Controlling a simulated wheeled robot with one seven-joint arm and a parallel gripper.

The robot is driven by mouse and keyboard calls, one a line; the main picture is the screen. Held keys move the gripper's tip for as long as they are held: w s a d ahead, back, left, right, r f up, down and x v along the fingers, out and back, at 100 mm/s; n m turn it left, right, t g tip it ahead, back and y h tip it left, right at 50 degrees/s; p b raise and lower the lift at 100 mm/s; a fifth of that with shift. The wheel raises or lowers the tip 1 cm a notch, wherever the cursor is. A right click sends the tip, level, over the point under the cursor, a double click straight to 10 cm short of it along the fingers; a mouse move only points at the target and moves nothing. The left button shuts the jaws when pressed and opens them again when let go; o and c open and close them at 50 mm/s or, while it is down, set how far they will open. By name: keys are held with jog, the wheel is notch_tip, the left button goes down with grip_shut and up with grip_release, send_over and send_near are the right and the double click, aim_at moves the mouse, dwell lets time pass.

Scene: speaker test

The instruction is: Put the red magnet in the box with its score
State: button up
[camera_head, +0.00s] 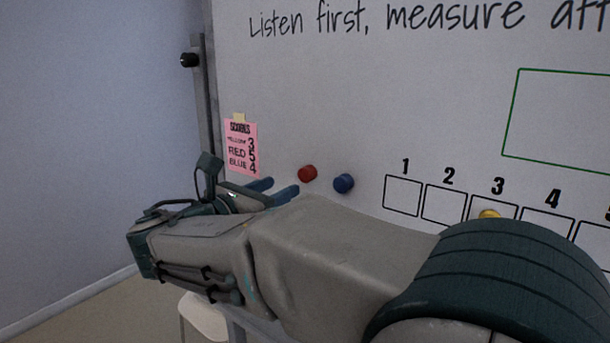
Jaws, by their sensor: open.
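The red magnet (307,174) is a round knob on the whiteboard, left of the blue magnet (344,183). A pink score note (241,148) on the board reads yellow 3, red 5, blue 4. Numbered boxes run along the board. The box under 5 (607,235) is cut off by the right picture edge, and my arm hides the lower parts of several boxes. My gripper (281,186) is open and empty, its blue fingers pointing right, just left of the red magnet. I cannot tell its distance from the board.
A yellow magnet (490,214) sits in the box under 3, partly behind my arm. A green-outlined rectangle (510,115) and handwriting are higher on the whiteboard (350,90). The board's frame (206,110) stands at the left. A pale seat-like object (203,318) shows below my arm.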

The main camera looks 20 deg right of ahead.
aim_at(303, 175)
jog(key=shift+x, duration=3.6)
jog(key=c, duration=0.7)
